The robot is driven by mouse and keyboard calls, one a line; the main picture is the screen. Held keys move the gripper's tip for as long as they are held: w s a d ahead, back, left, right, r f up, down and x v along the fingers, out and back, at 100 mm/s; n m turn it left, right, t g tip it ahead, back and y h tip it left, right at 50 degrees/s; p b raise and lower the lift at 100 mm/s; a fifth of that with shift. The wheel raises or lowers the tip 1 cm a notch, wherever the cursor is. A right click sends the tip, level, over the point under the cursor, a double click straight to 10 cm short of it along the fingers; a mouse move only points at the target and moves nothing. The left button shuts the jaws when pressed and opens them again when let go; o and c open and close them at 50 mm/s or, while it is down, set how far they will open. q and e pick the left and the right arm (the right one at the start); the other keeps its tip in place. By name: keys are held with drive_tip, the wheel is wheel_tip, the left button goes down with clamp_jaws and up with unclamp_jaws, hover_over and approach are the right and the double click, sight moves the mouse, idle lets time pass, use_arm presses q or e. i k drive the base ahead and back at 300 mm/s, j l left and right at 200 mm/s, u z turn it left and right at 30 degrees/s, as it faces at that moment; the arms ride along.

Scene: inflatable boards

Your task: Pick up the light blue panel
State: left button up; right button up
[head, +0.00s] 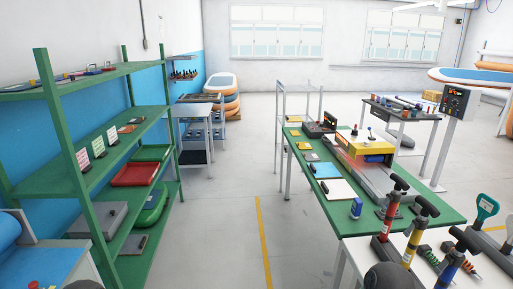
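A small light blue panel (324,170) lies flat on the green-topped workbench (433,208), near its left edge. It lies between a small grey-brown panel (311,157) and a larger white or cream sheet (336,189). Its surface shows fully from here, and nothing seems to lie on it. Neither of my grippers shows in the head view, so their state and distance from the panel cannot be seen.
Yellow panels (304,146) and a yellow machine (365,146) share the workbench. Upright pumps (422,215) stand on the nearer white table (350,252). A green shelf (125,162) stands at the left. The floor (233,200) between shelf and workbench is clear.

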sight(325, 170)
drive_tip(key=i, duration=1)
drive_tip(key=i+j+z, duration=0.15)
drive_tip(key=i, duration=0.85)
